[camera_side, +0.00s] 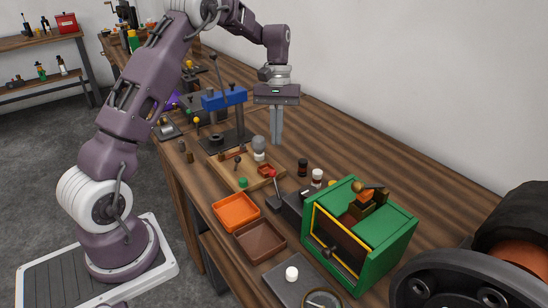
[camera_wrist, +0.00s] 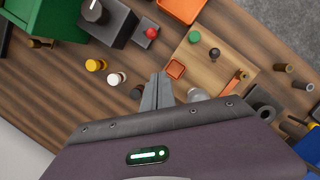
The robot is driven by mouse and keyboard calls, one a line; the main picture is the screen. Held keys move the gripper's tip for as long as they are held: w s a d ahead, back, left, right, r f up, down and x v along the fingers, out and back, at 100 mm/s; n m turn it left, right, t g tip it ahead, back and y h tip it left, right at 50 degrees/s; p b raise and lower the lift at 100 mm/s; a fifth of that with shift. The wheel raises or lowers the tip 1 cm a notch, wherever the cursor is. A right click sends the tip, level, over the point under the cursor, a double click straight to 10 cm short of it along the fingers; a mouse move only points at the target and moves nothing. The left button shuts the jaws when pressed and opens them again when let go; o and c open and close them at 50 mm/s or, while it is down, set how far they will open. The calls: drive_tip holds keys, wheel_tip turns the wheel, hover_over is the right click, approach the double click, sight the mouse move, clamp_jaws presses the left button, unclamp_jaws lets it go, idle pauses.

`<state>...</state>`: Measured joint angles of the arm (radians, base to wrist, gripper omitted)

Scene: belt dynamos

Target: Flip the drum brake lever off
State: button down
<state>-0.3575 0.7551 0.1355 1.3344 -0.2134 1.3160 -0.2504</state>
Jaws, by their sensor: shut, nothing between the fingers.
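A red-knobbed lever (camera_side: 273,175) stands at a dark box (camera_side: 292,204) on the workbench; I cannot tell for certain that it is the drum brake lever. In the wrist view the red knob (camera_wrist: 151,33) sticks out beside the dark box (camera_wrist: 117,25), which carries a black dial. A large dark drum (camera_side: 440,285) with copper-coloured parts is at the lower right of the side view. My gripper (camera_side: 276,141) points down above the bench, beyond the lever, its fingers together and empty. Its fingertips (camera_wrist: 159,76) are apart from the knob in the wrist view.
A green box with a yellow-edged front (camera_side: 385,235) stands right of the lever. Orange (camera_side: 236,211) and brown (camera_side: 260,240) trays lie in front. Small jars (camera_side: 317,178) and a wooden tray (camera_side: 228,155) are near my gripper. A blue press (camera_side: 224,99) stands behind. Bare bench lies along the wall.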

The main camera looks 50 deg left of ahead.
sight(276, 185)
drive_tip(key=x, duration=0.4)
drive_tip(key=shift+s+d, duration=1.4)
drive_tip(key=shift+d, duration=0.05)
drive_tip(key=shift+d, duration=0.1)
